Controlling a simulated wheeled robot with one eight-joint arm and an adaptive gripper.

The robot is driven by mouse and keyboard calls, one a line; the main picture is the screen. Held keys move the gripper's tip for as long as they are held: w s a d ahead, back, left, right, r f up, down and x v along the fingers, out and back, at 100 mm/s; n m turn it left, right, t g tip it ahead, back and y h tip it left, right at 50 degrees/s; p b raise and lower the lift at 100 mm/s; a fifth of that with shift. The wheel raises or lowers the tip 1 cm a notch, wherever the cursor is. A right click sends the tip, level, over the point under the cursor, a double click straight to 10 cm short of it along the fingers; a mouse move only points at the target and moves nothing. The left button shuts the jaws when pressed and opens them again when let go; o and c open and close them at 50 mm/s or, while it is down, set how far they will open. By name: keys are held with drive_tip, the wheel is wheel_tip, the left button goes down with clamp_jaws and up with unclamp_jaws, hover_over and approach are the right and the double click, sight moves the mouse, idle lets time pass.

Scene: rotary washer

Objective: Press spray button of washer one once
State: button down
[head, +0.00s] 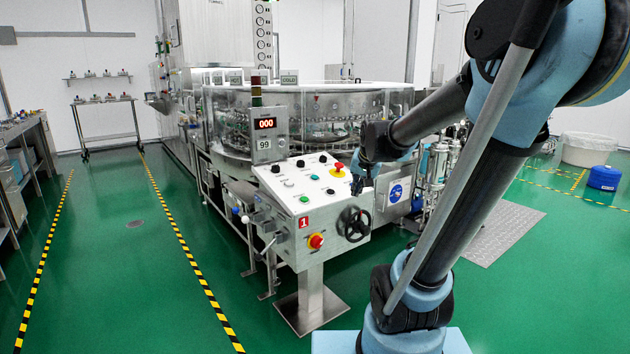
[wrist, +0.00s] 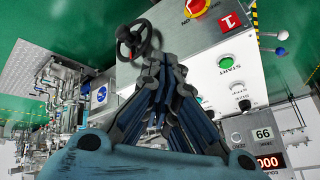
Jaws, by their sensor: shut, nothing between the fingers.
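The washer's slanted control panel (head: 318,188) carries a red "1" label (head: 304,222) on its front. On its top are black knobs, a red button on yellow (head: 339,170), a green button (head: 303,199) and pale buttons. The wrist view shows the green START button (wrist: 226,61) and a white button (wrist: 245,105) beside it. The small labels on the other buttons are too blurred to tell which one is spray. My gripper (head: 357,187) is shut and empty, near the panel's right edge. In the wrist view its fingers (wrist: 159,62) cover part of the panel.
A display box (head: 268,135) reads 000 and 99 behind the panel. The round glass-walled washer (head: 340,110) stands behind. Green floor lies open at the left.

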drive_tip(key=w+a+r+m+t+y, duration=0.1)
drive_tip(key=w+a+r, duration=0.15)
drive_tip(key=w, duration=0.55)
drive_tip(key=w+a+r+m+t, duration=0.1)
drive_tip(key=w+a+t, duration=0.15)
drive_tip(key=w, duration=0.55)
drive_tip(key=m+t+y, duration=0.1)
drive_tip(key=m+t, duration=0.1)
hover_over(318, 178)
drive_tip(key=s+d, duration=0.2)
drive_tip(key=shift+a+r, duration=0.2)
drive_tip(key=shift+r, duration=0.1)
drive_tip(key=shift+w+a+f, duration=0.2)
drive_tip(key=shift+w+f, duration=0.1)
drive_tip(key=shift+f, duration=1.1)
drive_tip(key=shift+w+a+f, duration=0.25)
drive_tip(key=shift+w+f, duration=0.1)
drive_tip(key=shift+f, duration=1.1)
drive_tip(key=shift+w+a+f, duration=0.2)
drive_tip(key=shift+w+f, duration=0.1)
drive_tip(key=shift+f, duration=1.1)
drive_tip(key=shift+w+a+f, duration=0.1)
drive_tip(key=shift+a+f, duration=0.05)
drive_tip(key=shift+f, duration=0.55)
drive_tip(key=shift+r, duration=0.8)
